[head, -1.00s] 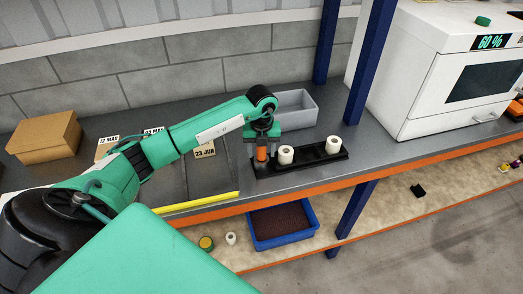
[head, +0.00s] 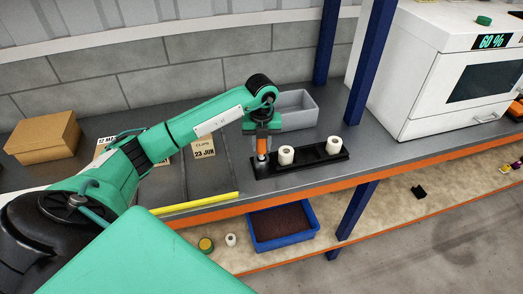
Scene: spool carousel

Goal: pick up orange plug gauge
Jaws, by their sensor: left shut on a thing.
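The orange plug gauge (head: 262,145) is upright at the left end of the black rack (head: 311,160). Its orange upper part sits between the fingers of my left gripper (head: 262,133), and its grey lower part shows beneath them. My left gripper points down and is shut on the gauge. Whether the gauge's lower end is clear of the rack is too small to tell. My right gripper is out of view.
Two white spools (head: 286,155) stand in the rack. A grey bin (head: 298,110) is behind it. A blue post (head: 370,65) and a white oven (head: 440,75) are to the right. A cardboard box (head: 42,138) is at the left. A blue tray (head: 283,237) is on the lower shelf.

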